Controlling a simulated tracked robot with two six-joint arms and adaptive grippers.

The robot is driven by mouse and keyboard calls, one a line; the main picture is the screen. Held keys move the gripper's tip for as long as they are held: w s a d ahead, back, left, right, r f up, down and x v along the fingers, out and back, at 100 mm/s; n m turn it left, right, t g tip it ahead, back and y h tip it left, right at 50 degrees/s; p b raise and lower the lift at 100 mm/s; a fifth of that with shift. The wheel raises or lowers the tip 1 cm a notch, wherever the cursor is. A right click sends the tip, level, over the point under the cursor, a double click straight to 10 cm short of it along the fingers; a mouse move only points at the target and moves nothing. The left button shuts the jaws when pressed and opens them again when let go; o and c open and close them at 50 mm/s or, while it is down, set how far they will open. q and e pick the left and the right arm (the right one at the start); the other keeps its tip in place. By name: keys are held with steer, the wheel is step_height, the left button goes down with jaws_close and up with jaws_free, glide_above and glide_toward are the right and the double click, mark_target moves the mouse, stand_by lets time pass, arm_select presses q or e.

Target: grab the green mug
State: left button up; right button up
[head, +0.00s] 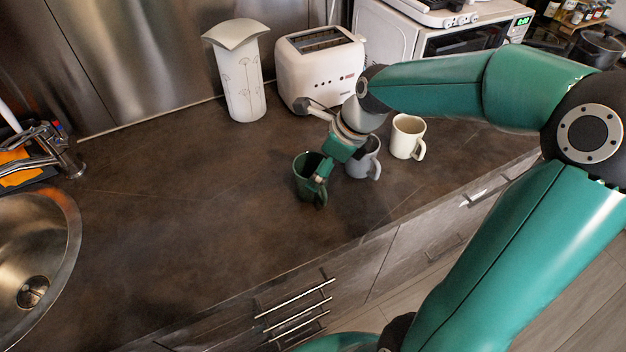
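The green mug (308,180) stands upright on the dark countertop (190,215), near the middle of the view. My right gripper (325,168) reaches down from the upper right to the mug's right side, at its rim and handle. The gripper's green parts overlap the green mug, so I cannot tell whether the fingers are open or shut on it. My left gripper is not in view.
A grey mug (367,160) stands close behind and right of my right gripper. A cream mug (405,137) is further right. A toaster (318,62) and a white canister (240,80) stand behind. The counter left of the green mug is clear up to the sink (62,240).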

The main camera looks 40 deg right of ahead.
steer(key=x, duration=0.5)
steer(key=shift+r, duration=0.1)
steer(key=c, duration=1.4)
steer(key=shift+o, duration=0.2)
